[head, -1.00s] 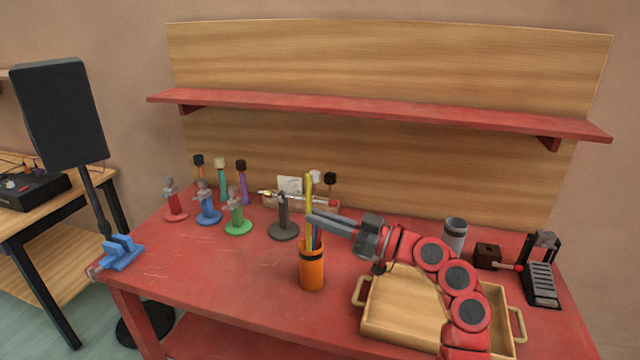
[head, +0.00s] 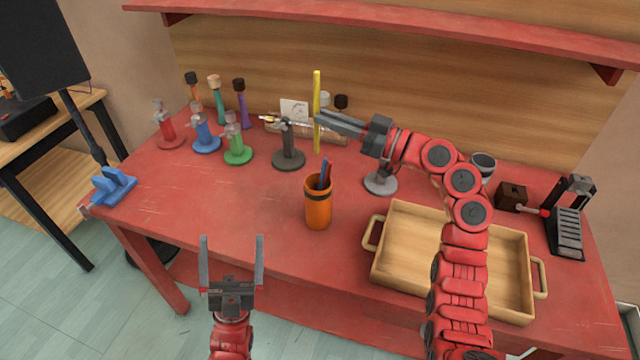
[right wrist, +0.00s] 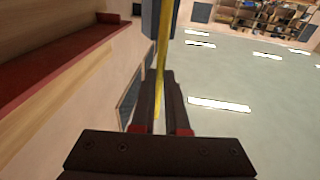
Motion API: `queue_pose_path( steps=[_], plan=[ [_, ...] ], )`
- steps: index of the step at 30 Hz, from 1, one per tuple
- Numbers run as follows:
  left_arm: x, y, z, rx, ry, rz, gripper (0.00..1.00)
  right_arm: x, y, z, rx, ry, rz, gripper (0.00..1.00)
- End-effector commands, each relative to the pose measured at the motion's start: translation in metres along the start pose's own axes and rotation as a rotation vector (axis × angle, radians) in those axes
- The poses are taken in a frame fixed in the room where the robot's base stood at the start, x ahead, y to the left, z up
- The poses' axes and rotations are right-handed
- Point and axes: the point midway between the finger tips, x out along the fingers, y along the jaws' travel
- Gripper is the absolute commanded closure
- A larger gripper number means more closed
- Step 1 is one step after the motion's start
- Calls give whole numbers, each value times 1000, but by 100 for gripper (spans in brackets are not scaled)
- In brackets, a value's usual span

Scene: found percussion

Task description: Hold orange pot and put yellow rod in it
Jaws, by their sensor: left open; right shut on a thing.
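The orange pot (head: 318,208) stands upright on the red table, with a dark band near its rim. Dark blue and reddish sticks (head: 325,172) poke out of it. My right gripper (head: 319,120) is shut on the yellow rod (head: 317,90) and holds it upright in the air, above and behind the pot. The yellow rod also shows between the fingers in the right wrist view (right wrist: 162,62). My left gripper (head: 232,248) is open and empty in front of the table's front edge, apart from the pot, to its lower left.
A wooden tray (head: 400,275) with handles lies right of the pot, under my right arm. Red, blue and green stands (head: 237,150) and a dark stand (head: 289,155) are at the back left. A blue vise (head: 114,184) is at the left corner. The table left of the pot is clear.

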Motion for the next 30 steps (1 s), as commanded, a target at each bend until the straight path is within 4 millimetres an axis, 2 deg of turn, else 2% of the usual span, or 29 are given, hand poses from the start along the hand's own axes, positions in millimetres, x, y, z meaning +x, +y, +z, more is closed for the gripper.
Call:
queue_pose_path(
  steps=[1,6,12,15,21,27,30],
  plan=[
    [14,7,16,56,-44,34,0,0,0,0,0,0,0,100],
    [51,36,75,282,-215,189,0,0,0,0,0,0,0,100],
    [79,74,130,557,-367,431,0,0,0,0,0,0,0,100],
    [86,93,152,697,-420,574,0,0,0,0,0,0,0,100],
    [89,125,182,984,-473,898,0,0,0,0,0,0,0,100],
    [77,143,197,1273,-456,1264,0,0,0,0,0,0,0,100],
    [66,148,196,1418,-413,1464,0,0,0,0,0,0,0,100]
  ],
)
